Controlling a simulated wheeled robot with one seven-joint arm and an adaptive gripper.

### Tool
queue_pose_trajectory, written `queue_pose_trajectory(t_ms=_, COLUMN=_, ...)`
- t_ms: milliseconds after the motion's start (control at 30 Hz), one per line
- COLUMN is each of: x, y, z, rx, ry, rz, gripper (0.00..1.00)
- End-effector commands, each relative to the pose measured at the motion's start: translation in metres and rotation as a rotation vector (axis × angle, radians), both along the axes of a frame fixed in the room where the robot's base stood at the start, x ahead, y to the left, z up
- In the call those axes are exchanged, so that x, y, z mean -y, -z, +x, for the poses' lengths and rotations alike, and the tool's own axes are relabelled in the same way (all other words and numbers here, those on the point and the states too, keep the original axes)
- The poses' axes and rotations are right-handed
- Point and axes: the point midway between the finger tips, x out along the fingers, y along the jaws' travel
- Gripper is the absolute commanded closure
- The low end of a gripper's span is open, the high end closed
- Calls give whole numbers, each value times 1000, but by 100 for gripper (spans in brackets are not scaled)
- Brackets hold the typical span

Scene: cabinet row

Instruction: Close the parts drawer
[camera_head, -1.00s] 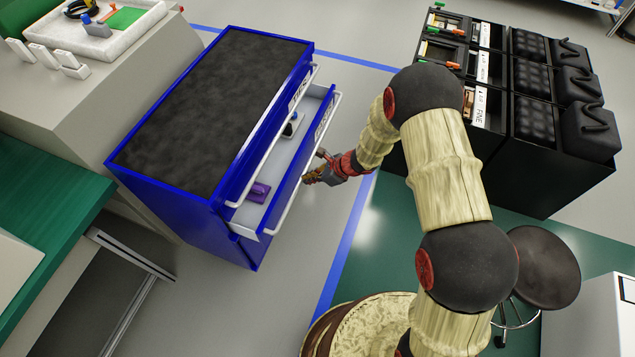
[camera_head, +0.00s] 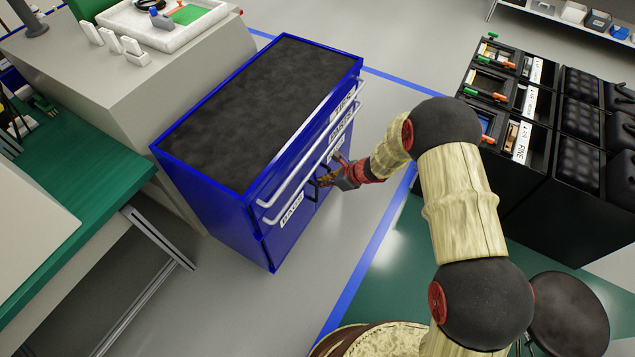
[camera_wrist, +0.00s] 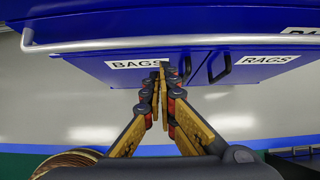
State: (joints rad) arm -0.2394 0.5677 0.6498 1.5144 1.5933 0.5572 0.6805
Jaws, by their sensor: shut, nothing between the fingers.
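The parts drawer (camera_head: 341,130) is the lower of two drawers in the blue cabinet. Its front looks flush with the cabinet and no interior shows. Its silver bar handle (camera_head: 298,178) runs along the front and also crosses the top of the wrist view (camera_wrist: 130,44). My gripper (camera_head: 322,180) is shut and empty, at the cabinet front by this handle. In the wrist view, the fingertips (camera_wrist: 163,66) point at the doors below the drawer, between the BAGS and RAGS labels; whether they touch is unclear.
The blue cabinet has a dark top (camera_head: 255,105) and black door handles (camera_wrist: 219,66). A grey bench with a white tray (camera_head: 165,22) and a green-topped table (camera_head: 80,170) stand left. Black bin units (camera_head: 545,125) stand right. Floor before the cabinet is clear.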

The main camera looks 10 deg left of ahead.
Motion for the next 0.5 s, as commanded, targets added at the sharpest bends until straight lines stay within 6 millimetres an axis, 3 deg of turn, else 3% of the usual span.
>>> queue_pose_trajectory(t_ms=200, x=32, y=-40, z=-8, rx=2, ry=2, rz=2, gripper=100)
queue_pose_trajectory(t_ms=500, x=59, y=-74, z=-18, rx=0, ry=1, rz=1, gripper=100)
